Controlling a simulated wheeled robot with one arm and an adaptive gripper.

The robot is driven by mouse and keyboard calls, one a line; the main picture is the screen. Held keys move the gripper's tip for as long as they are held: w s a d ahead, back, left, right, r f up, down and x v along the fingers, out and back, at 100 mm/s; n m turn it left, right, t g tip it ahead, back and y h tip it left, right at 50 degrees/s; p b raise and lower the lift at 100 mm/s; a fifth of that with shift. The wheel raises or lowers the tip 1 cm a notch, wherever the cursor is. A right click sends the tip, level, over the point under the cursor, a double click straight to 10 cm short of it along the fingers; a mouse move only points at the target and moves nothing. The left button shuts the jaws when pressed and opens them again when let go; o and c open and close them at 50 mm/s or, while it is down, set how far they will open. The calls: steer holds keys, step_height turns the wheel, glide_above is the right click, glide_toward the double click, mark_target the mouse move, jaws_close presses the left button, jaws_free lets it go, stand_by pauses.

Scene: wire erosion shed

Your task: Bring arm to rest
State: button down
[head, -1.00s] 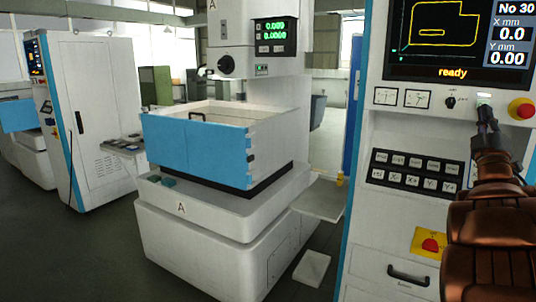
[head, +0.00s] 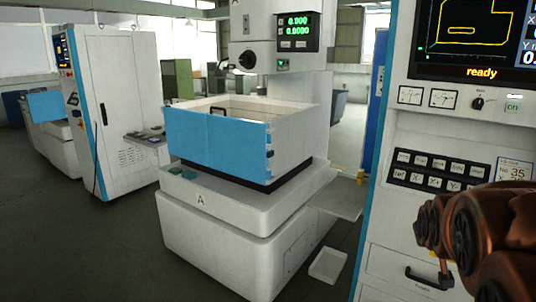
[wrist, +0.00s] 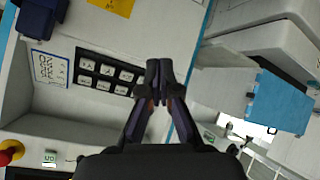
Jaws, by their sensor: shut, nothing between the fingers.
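My arm (head: 480,238) is at the lower right of the head view, bent in front of the control cabinet (head: 400,225). My gripper does not show in the head view. In the wrist view my gripper (wrist: 158,68) is shut and empty, its two dark fingertips together. Behind it, in the picture, are the cabinet's front and a black key panel (wrist: 106,74). I cannot tell the exact gap to the cabinet, but no touch shows.
The cabinet's screen (head: 470,40) reads "ready". A green ON button (head: 513,107) sits below it. A red emergency stop (wrist: 10,152) shows in the wrist view. The machine with a blue-fronted tank (head: 215,143) stands left of the cabinet. Open floor (head: 85,250) lies at the lower left.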

steer(key=s+a+f+g+y, duration=0.2)
steer(key=s+a+f, duration=0.2)
steer(key=s+a, duration=0.2)
steer(key=s+a+f+g+y, duration=0.2)
steer(key=s+a+f+g, duration=0.15)
steer(key=s+a, duration=0.35)
steer(key=s+a+f+g, duration=0.1)
steer(key=s+a, duration=0.3)
steer(key=s, duration=0.5)
steer(key=s+a+f+n+g+y, duration=0.1)
steer(key=s+a+g, duration=0.3)
steer(key=s, duration=0.6)
steer(key=shift+f+p, duration=0.4)
steer(key=shift+f, duration=0.15)
